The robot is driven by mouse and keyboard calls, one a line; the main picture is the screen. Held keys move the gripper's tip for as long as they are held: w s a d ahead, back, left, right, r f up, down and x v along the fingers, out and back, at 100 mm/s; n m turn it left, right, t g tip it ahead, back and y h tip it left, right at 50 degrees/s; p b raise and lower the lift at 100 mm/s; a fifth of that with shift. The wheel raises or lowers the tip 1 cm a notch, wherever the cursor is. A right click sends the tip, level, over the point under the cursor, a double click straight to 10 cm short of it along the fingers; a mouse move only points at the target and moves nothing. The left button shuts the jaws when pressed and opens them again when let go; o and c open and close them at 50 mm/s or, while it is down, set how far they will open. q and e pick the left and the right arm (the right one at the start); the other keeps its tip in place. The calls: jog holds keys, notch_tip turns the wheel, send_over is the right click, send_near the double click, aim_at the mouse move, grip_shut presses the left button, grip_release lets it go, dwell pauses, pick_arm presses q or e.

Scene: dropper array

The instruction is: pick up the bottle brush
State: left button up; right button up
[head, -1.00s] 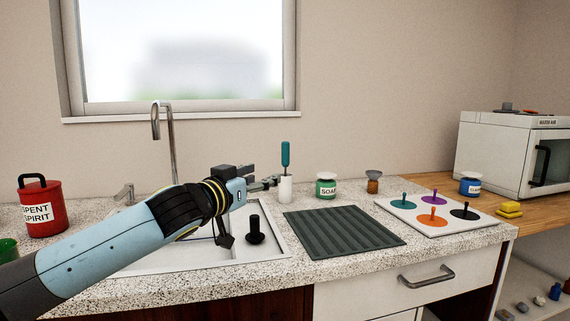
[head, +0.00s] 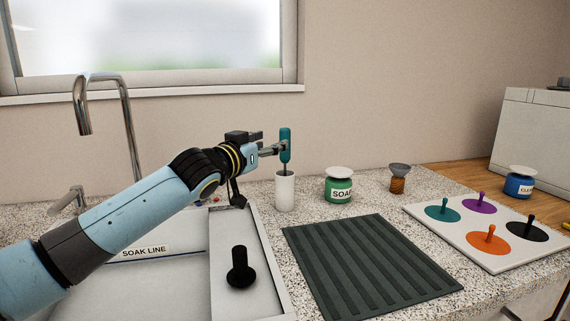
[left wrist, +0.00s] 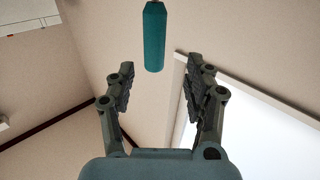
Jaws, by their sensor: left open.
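The bottle brush (head: 285,146) has a teal handle and stands upright, its thin stem going down into a white cylindrical holder (head: 285,192) on the counter. Its lower part is hidden inside the holder. My left gripper (head: 278,147) is at handle height, just left of the handle in the head view. In the left wrist view the open fingers (left wrist: 158,78) point toward the teal handle (left wrist: 154,38), which lies ahead, beyond the fingertips and roughly centred between them. Nothing is between the fingers. My right gripper is not in view.
A sink (head: 180,300) with a black plug-like piece (head: 240,268) lies below my left arm. A ribbed dark mat (head: 365,265), a green SOAK jar (head: 339,188), a brown-based item (head: 398,180) and a white board (head: 455,235) with coloured pegs stand to the right. A faucet (head: 128,130) rises behind.

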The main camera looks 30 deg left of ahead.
aim_at(282, 139)
pick_arm(q)
jog(key=w, duration=0.6)
jog(key=shift+w+d, duration=0.15)
jog(key=shift+w, duration=0.2)
jog(key=shift+s, duration=0.1)
jog(key=c, duration=1.1)
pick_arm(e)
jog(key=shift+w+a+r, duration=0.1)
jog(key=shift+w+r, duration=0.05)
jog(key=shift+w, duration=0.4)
